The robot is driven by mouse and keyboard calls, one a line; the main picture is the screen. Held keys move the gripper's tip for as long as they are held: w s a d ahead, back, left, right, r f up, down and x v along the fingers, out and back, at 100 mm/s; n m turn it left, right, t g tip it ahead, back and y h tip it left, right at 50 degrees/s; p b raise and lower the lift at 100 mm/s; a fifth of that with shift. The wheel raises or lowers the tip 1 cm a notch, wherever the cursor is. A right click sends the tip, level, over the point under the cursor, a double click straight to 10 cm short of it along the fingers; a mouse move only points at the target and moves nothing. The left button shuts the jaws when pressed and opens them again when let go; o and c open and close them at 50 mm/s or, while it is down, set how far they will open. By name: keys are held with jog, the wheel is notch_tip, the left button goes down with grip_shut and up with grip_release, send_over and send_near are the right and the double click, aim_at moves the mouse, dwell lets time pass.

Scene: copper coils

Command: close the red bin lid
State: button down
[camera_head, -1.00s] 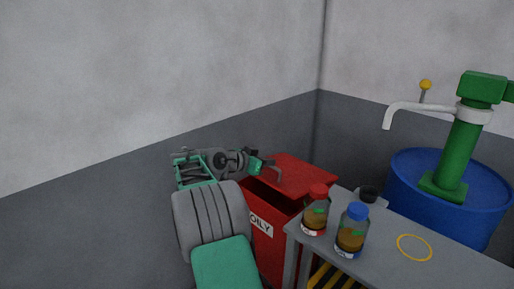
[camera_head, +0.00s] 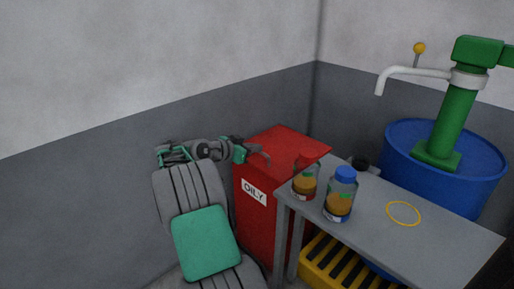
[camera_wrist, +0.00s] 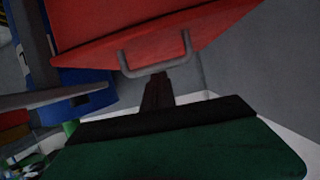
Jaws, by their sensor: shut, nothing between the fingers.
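The red bin (camera_head: 258,215) stands against the grey wall, left of the bench, with a white "OILY" label on its front. Its red lid (camera_head: 292,142) lies down over the top, and no dark gap shows beneath it in the head view. My gripper (camera_head: 247,152) is shut and empty at the lid's front left, close to the grey lid handle (camera_head: 263,157). In the wrist view, the lid (camera_wrist: 150,35) fills the top, with its handle (camera_wrist: 155,66) just beyond my dark shut fingertips (camera_wrist: 157,90). I cannot tell whether they touch.
A grey bench (camera_head: 440,225) right of the bin carries a red-capped jar (camera_head: 305,180), a blue-capped jar (camera_head: 340,198) and a yellow ring (camera_head: 403,212). A yellow slatted object (camera_head: 335,268) sits below. A blue drum (camera_head: 425,178) with a green pump (camera_head: 450,125) stands behind.

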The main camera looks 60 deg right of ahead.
jog(key=f, duration=0.2)
jog(key=a+f, duration=0.1)
jog(key=shift+w+f+n+y, duration=0.15)
jog(key=shift+f+n+y, duration=0.15)
jog(key=shift+f, duration=0.05)
jog(key=shift+r, duration=0.1)
notch_tip(320, 180, up, 8)
jog(key=p, duration=0.5)
send_near(253, 164)
jog(key=r, duration=0.1)
jog(key=w+a+r+n+t+y+p, duration=0.3)
jog(key=a+r+n+p, duration=0.1)
jog(key=a+r+p, duration=0.6)
jog(key=w+a+r+n+t+y+p, duration=0.25)
jog(key=a+r+n+p, duration=0.25)
jog(key=a+r+p, duration=0.55)
jog(key=s+a+r+n+y+p, duration=0.3)
jog(key=s+a+r+n+p, duration=0.3)
jog(key=a, duration=0.6)
jog(key=s+a+r+n+t+y+p, duration=0.1)
jog(key=s+a+r+n+y+p, duration=0.3)
jog(key=a, duration=0.8)
notch_tip(253, 164, up, 4)
jog(key=s+n+p, duration=0.2)
jog(key=p, duration=0.1)
jog(key=shift+s+a+f+p, duration=0.2)
jog(key=shift+a+p, duration=0.1)
jog(key=shift+p, duration=0.1)
